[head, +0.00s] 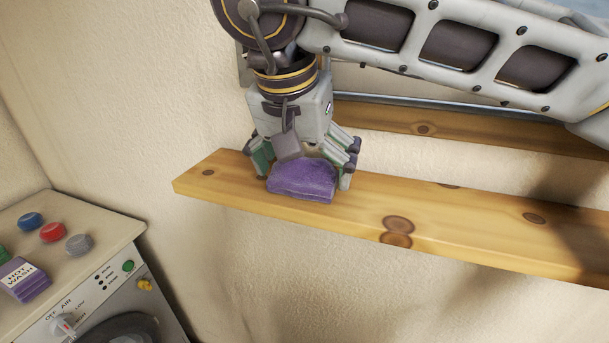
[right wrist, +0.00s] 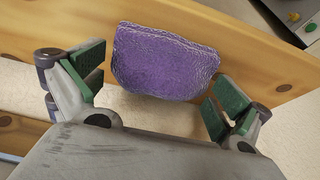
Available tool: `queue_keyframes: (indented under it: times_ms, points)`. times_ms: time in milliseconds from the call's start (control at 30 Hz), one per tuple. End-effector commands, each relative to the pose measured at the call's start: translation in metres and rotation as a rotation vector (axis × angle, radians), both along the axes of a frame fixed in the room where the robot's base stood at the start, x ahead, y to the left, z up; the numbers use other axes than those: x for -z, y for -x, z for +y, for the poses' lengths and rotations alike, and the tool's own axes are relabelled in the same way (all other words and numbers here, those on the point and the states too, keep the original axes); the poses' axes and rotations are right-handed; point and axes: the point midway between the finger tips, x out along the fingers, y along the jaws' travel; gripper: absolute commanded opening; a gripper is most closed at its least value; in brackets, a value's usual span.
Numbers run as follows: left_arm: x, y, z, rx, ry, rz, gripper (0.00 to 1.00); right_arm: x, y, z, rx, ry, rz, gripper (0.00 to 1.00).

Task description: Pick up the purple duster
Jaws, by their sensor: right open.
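The purple duster (head: 303,180) lies on the wooden shelf (head: 440,215), near the shelf's left end. My right gripper (head: 303,168) is above it, pointing down, with its fingers on either side of the duster. In the right wrist view the duster (right wrist: 166,62) sits between the open green-padded fingers (right wrist: 158,92), with a gap showing on each side. The gripper is open and holds nothing. My left gripper is not in view.
A second wooden board (head: 400,122) runs behind along the wall. At the lower left stands a washing machine (head: 110,235) with blue, red and grey caps and a purple box labelled "HOT WASH" (head: 22,280) on top. The shelf right of the duster is clear.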

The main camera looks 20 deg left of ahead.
Motion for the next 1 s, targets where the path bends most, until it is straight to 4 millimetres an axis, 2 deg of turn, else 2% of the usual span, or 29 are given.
queue_keyframes:
  times_ms: [67,300,333,767,1000]
  points:
    - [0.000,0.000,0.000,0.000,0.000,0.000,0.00,0.000,0.000,0.000,0.000,0.000,0.000,0.97]
    - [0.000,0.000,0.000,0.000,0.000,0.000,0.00,0.000,0.000,0.000,0.000,0.000,0.000,0.67]
    - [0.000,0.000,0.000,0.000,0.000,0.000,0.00,0.000,0.000,0.000,0.000,0.000,0.000,0.65]
    - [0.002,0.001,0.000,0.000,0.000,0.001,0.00,-0.002,0.001,0.000,0.000,0.000,-0.001,0.65]
    - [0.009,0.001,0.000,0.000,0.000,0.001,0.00,-0.013,0.004,0.001,0.001,0.000,-0.003,0.65]
